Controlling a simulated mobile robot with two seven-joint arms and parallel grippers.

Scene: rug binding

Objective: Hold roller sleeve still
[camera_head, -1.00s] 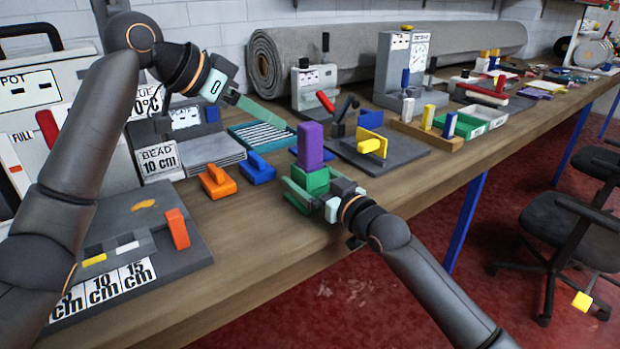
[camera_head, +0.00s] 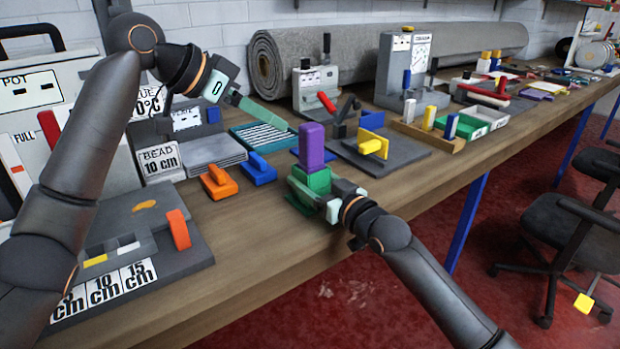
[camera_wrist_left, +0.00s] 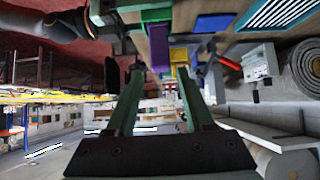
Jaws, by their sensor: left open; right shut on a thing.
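A purple upright block (camera_head: 311,146) stands on a green block (camera_head: 314,179) near the table's front edge. I cannot tell by name which part is the roller sleeve. My right gripper (camera_head: 312,190) is shut on the green block, below the purple part; its fingers hide part of the green sides. My left gripper (camera_head: 252,107) is open and empty, raised above the blue-green ribbed tray (camera_head: 262,136). In the left wrist view its two fingers (camera_wrist_left: 162,75) are apart with nothing between them, and the purple block (camera_wrist_left: 160,47) shows beyond them.
An orange block (camera_head: 218,184) and a blue block (camera_head: 258,170) lie left of the green block. A grey plate (camera_head: 385,160) with a yellow clamp (camera_head: 373,144) is to its right. A grey rolled rug (camera_head: 300,60) lies behind. Bare tabletop (camera_head: 255,225) is in front.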

